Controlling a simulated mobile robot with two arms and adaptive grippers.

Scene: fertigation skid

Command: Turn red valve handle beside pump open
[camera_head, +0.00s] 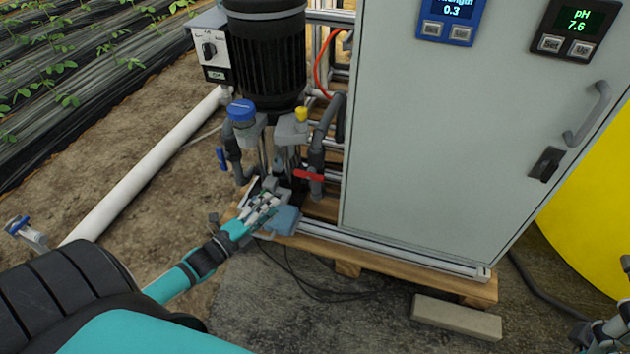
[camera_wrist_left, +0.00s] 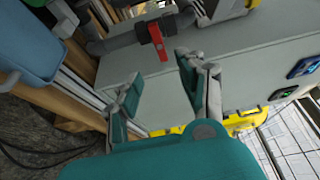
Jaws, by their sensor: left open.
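The red valve handle (camera_head: 308,175) sits on a dark grey pipe beside the black pump (camera_head: 266,55). In the head view it lies roughly level, across the upright pipe. The left wrist view shows the red handle (camera_wrist_left: 157,40) just beyond my fingertips, with a gap between. My left gripper (camera_head: 264,200) is left of and slightly below the handle in the head view. In the left wrist view its fingers (camera_wrist_left: 158,76) are spread and empty. My right gripper (camera_head: 602,337) shows only partly at the lower right corner, and its fingers are unclear.
The grey cabinet (camera_head: 440,150) stands close to the right of the handle. A light blue box (camera_head: 285,220) is beside my left gripper. A blue valve handle (camera_head: 221,158) is on the left pipe. The wooden pallet (camera_head: 385,265) and a loose block (camera_head: 455,317) lie below.

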